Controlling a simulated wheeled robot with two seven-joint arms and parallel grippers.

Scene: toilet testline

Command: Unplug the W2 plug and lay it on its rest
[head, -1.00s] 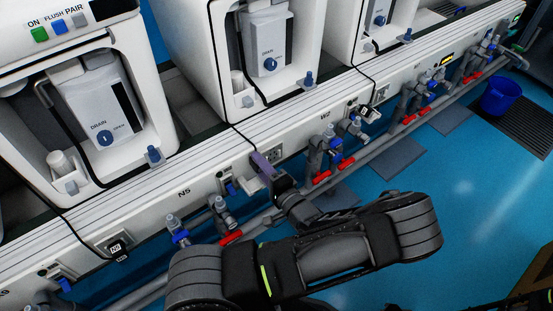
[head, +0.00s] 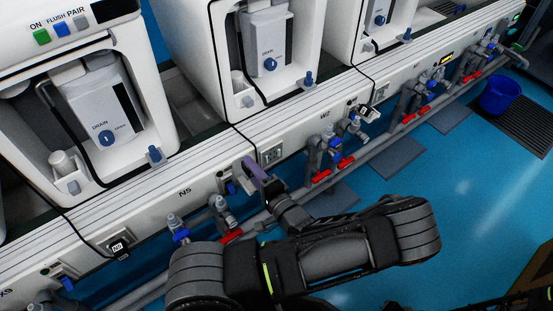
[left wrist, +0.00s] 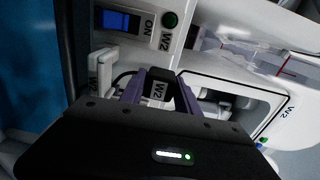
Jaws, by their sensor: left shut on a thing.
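The W2 plug (left wrist: 158,92) is a black block with a white W2 label. In the left wrist view it sits between the purple fingers of my left gripper (left wrist: 156,88), which is shut on it. In the head view my left gripper (head: 254,170) is at the front panel, left of the W2 socket (head: 271,154) and apart from it. The socket's face shows with no plug in it. The plug is hidden by the fingers in the head view. A pale bracket (left wrist: 101,70) stands left of the plug in the left wrist view; I cannot tell if it is the rest.
A blue switch (left wrist: 117,20) marked ON W2 is above the plug in the left wrist view. In the head view, valves (head: 220,210) and grey pipes run below the panel. Blue floor (head: 460,190) is open at right.

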